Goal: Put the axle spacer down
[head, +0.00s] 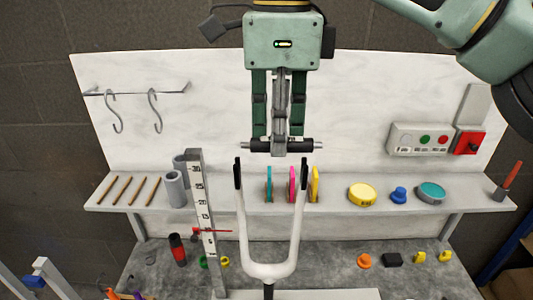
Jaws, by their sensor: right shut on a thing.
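The axle spacer (305,146) is a short level bar with black ends and a grey middle. My right gripper (279,138) points down and is shut on it, its fingers hiding part of its middle. A white fork (268,270) stands upright below, with black tips on its two prongs. In the picture the spacer lies just above these tips, spanning about the gap between them. I cannot tell its depth relative to the fork. My left gripper is not in view.
A grey shelf (335,199) behind holds coloured discs, a yellow tin (362,194), a blue knob (398,194) and a teal tin (431,192). An upright ruler (203,215) stands left of the fork. A control box (420,138) is on the back panel.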

